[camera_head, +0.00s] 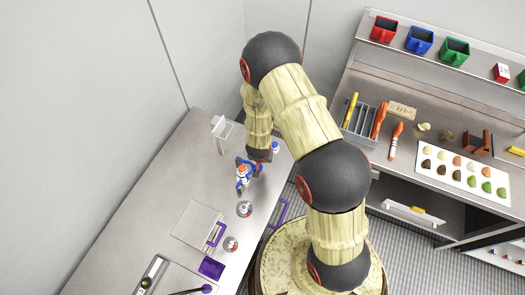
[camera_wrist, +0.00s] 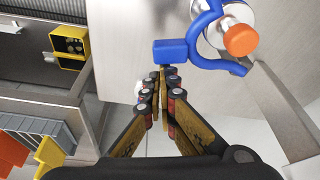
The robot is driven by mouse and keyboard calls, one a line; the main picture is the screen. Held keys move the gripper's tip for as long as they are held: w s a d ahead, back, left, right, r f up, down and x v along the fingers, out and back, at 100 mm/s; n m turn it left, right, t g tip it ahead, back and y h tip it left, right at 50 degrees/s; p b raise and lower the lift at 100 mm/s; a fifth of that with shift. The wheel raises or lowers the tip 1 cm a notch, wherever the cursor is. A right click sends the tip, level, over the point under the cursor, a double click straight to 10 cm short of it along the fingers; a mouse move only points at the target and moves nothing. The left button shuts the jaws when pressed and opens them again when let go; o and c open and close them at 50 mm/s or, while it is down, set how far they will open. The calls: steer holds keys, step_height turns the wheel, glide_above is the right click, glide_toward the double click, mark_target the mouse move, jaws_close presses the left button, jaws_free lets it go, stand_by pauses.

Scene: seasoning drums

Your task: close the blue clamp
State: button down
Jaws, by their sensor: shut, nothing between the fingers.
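The blue clamp (camera_head: 241,180) stands near the right edge of the left counter in the head view, with orange and white parts at it. In the wrist view the blue clamp (camera_wrist: 205,45) curves around a pale metal cylinder (camera_wrist: 232,13) with an orange cap (camera_wrist: 240,40). A blocky blue end of the clamp juts left, just ahead of my fingertips. My gripper (camera_wrist: 162,80) is shut and empty, its tips close to that block; I cannot tell if they touch it. In the head view my gripper (camera_head: 258,168) is small and partly hidden beside the clamp.
A white stand (camera_head: 221,128) is behind the clamp. Round grey pieces (camera_head: 244,209), a purple handle (camera_head: 214,234) and a purple cup (camera_head: 211,267) are nearer on the counter. A second bench with a palette (camera_head: 462,173) and coloured bins (camera_head: 419,40) stands at right.

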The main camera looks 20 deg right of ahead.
mark_target(260, 168)
steer(key=shift+s+a, duration=0.95)
steer(key=shift+s, duration=0.25)
steer(key=shift+s+f, duration=0.1)
steer(key=shift+s+a, duration=0.1)
steer(key=shift+s, duration=0.05)
